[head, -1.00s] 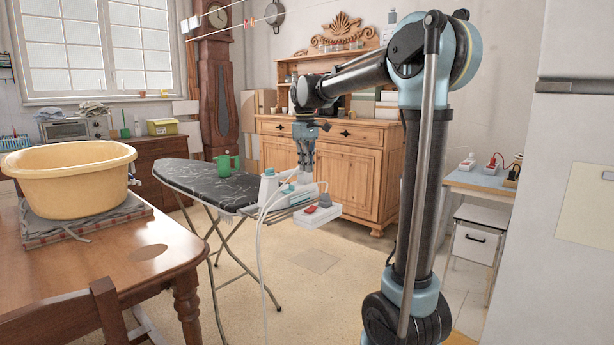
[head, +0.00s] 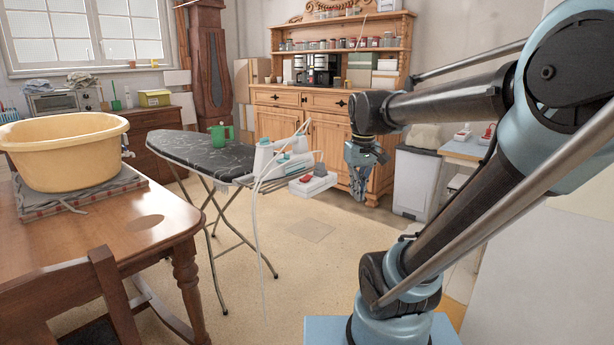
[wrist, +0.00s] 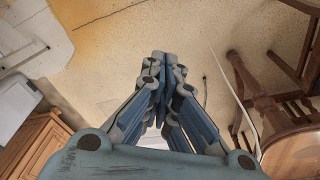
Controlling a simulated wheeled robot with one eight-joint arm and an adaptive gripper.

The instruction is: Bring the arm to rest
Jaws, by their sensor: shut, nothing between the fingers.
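My gripper (head: 358,194) hangs fingers down from my bent arm, in front of the wooden dresser (head: 330,141) and to the right of the ironing board. In the wrist view its blue-padded fingers (wrist: 165,62) are closed together with nothing between them, above the pale floor. My arm reaches in from the right side of the head view, its elbow high at the right edge.
A wooden table (head: 140,229) with a yellow basin (head: 62,158) stands left. A white bin (head: 414,184) stands right. Open floor lies between.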

